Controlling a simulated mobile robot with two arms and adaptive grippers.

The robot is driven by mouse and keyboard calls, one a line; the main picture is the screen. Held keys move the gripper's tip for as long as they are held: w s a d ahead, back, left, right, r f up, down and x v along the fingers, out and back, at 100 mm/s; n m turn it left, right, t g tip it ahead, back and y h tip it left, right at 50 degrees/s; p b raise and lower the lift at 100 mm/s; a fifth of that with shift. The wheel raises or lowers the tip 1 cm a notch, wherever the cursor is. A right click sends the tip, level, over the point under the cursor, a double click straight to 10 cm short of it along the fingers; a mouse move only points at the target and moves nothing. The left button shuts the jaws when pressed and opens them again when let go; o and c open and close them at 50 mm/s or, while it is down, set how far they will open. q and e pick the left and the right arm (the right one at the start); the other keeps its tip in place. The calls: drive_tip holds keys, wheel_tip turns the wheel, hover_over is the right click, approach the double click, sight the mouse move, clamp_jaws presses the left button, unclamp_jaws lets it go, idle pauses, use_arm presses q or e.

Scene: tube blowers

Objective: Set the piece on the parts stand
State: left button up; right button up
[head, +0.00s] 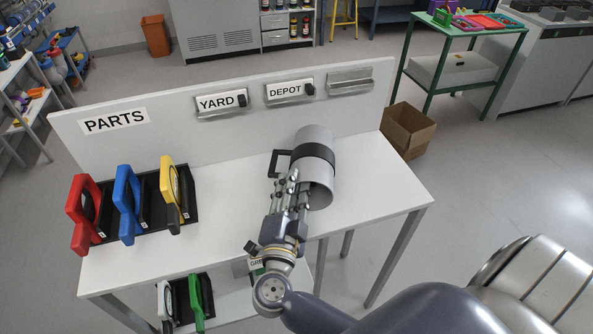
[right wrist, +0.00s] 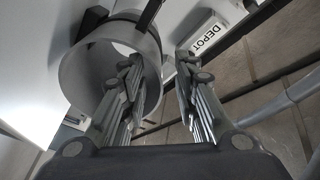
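A grey tube (head: 319,178) with a black band and a black handle (head: 278,162) lies on the white table, right of centre. My right gripper (head: 292,180) is at the tube's near left side. In the right wrist view its two fingers (right wrist: 158,68) are spread apart; the left finger overlaps the open end of the tube (right wrist: 75,75), the right one is outside the rim. Contact cannot be told. Under the PARTS sign (head: 114,121) a black stand (head: 150,211) holds red (head: 78,205), blue (head: 123,200) and yellow (head: 168,185) pieces. My left gripper is not in view.
The back panel carries YARD (head: 221,101) and DEPOT (head: 290,91) plates and one blank holder (head: 350,80). A lower shelf holds white (head: 166,304) and green (head: 197,302) pieces. A cardboard box (head: 408,130) stands right of the table. The tabletop right of the tube is clear.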

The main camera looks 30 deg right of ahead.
drive_tip(key=shift+v, duration=1.65)
